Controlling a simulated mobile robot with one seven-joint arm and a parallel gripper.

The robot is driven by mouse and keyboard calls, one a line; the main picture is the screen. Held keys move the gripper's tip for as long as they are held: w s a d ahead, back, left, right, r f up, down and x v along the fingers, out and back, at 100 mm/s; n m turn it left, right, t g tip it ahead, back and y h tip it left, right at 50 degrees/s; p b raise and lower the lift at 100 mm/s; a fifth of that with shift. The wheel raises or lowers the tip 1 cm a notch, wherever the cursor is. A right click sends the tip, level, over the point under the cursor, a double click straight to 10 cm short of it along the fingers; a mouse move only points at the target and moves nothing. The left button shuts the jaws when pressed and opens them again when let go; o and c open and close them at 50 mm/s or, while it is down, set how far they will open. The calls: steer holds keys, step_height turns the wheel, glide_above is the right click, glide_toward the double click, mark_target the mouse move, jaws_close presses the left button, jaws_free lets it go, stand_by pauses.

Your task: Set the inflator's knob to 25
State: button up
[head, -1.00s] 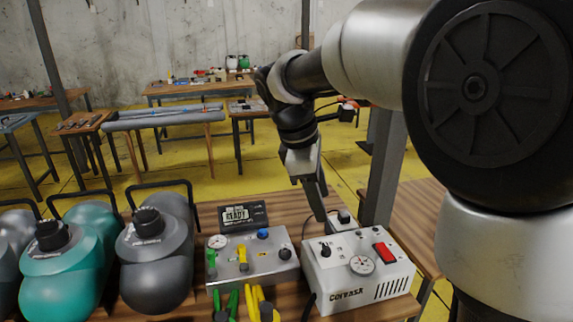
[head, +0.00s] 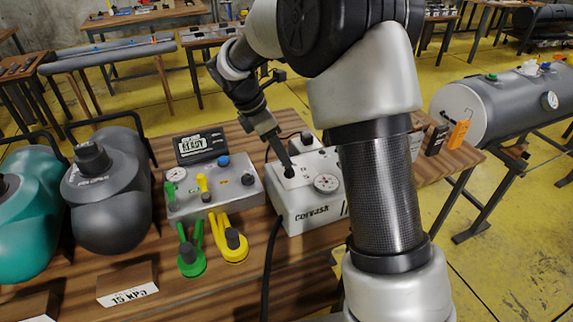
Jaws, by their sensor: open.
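The inflator (head: 310,212) is a white box with dark lettering on its front, standing on the wooden table right of centre in the head view. Its small black knob (head: 289,175) is on the left of the top panel, and the setting it points to is too small to read. A round white gauge (head: 326,183) sits to the knob's right. My gripper (head: 284,164) points down right at the knob, open. Its fingertips overlap the knob in the picture; I cannot tell whether they touch it. My arm hides the inflator's right part.
A grey valve panel (head: 216,200) with green and yellow levers stands left of the inflator, with a black READY display (head: 200,145) behind it. A black hose (head: 271,265) runs down in front.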

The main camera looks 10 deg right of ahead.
mark_target(289, 171)
steer(key=shift+x, duration=2.75)
steer(key=c, duration=1.1)
